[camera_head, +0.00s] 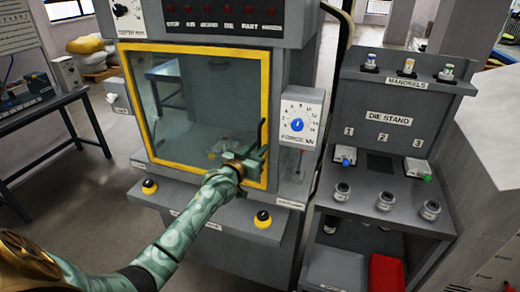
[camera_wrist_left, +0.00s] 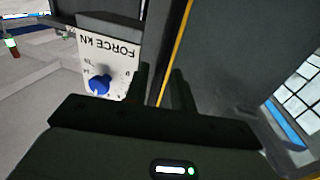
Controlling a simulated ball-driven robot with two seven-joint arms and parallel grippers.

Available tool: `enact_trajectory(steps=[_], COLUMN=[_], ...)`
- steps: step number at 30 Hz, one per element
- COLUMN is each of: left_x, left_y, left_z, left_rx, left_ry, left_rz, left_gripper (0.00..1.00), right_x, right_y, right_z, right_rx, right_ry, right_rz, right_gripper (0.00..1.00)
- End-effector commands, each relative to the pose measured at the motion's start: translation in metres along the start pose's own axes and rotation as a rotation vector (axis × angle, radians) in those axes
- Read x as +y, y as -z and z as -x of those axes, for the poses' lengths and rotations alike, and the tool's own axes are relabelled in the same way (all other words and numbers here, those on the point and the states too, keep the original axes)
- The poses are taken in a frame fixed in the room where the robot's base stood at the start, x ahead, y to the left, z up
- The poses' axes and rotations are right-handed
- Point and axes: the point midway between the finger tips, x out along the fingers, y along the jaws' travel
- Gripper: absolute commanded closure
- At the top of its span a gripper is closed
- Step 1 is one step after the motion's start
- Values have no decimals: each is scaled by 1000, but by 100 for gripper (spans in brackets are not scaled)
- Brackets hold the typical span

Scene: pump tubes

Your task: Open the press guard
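The press guard (camera_head: 194,50) is a clear window in a yellow frame on the front of the grey press. It appears closed over the press opening. A dark upright handle (camera_head: 262,132) stands at its right edge. My left gripper (camera_head: 246,157) is at the lower right of the guard, beside the lower part of the handle. In the left wrist view, the two dark fingers (camera_wrist_left: 160,82) are apart, with the yellow frame edge (camera_wrist_left: 175,50) showing behind the gap. Whether they touch the handle is unclear. My right gripper is not in view.
A force dial box (camera_head: 298,120) is just right of the guard. Yellow-and-black buttons (camera_head: 262,219) sit on the ledge below. The die stand (camera_head: 385,125), with mandrels and dies, stands at the right. A workbench (camera_head: 40,105) is at the left, with open floor between.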

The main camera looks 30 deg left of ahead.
Motion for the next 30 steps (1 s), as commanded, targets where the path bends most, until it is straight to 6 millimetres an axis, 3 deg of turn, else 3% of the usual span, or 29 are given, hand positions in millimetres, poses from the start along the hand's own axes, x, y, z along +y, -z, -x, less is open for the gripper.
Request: enact_trajectory(steps=[5, 14, 17, 21, 26, 30], left_x=[0, 0, 0, 0, 0, 1], left_y=[0, 0, 0, 0, 1, 2], left_z=[-16, -18, -18, -18, -11, 11], left_rx=[0, -1, -1, -1, -1, -3], left_ry=[0, 1, 1, 0, -11, -51], left_rz=[-1, -2, -1, -1, -3, -7], left_gripper=[75, 75, 100, 100, 100, 100], right_x=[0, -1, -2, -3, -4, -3], right_y=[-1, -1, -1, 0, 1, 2], right_z=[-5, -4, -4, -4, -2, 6], right_rx=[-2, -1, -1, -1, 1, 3], right_ry=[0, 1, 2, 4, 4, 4], right_rz=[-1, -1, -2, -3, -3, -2], right_gripper=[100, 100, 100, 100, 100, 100])
